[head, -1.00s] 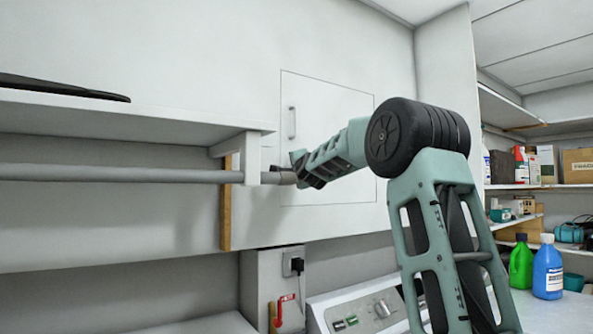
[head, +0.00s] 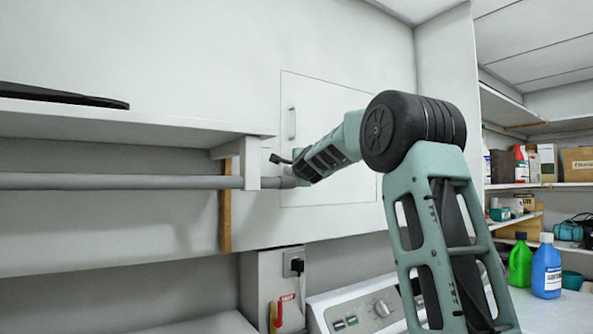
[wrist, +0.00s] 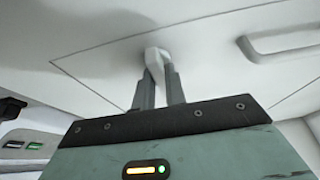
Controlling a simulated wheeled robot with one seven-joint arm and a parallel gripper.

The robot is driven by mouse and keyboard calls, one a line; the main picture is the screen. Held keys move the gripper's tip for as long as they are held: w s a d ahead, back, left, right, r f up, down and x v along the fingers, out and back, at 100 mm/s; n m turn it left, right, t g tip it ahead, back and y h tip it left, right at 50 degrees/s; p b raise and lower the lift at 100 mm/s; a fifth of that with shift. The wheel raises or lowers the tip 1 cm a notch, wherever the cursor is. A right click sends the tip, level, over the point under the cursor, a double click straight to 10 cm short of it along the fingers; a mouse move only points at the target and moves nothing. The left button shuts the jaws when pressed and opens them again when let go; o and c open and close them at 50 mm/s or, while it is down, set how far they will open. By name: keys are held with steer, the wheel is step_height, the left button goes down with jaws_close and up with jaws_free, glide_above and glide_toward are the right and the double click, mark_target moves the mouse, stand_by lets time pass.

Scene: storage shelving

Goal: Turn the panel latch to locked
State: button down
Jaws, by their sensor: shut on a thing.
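The panel (head: 335,105) is a pale square door outlined in the white wall, with a bar handle (head: 292,122) near its left edge. In the wrist view the panel (wrist: 205,65) fills much of the picture, with its handle (wrist: 285,42) at the upper right. The latch is a small white knob (wrist: 153,52) near the panel's edge. My gripper (wrist: 159,74) is shut on it, one grey finger on each side. In the head view my wrist reaches the panel's left edge and the latch is hidden there. I cannot tell its exact angle.
A shelf (head: 120,122) with a grey rail (head: 120,181) under it ends close to my wrist. Below are a red-handled valve (head: 287,298) and a control box (head: 358,308). Bottles, including a blue one (head: 547,268), stand at the right.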

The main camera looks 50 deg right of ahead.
steer(key=c, duration=1.5)
jaws_free()
steer(key=shift+o, duration=0.2)
steer(key=b+v, duration=0.4)
steer(key=v, duration=1.3)
steer(key=shift+s, duration=0.15)
steer(key=shift+a, duration=0.1)
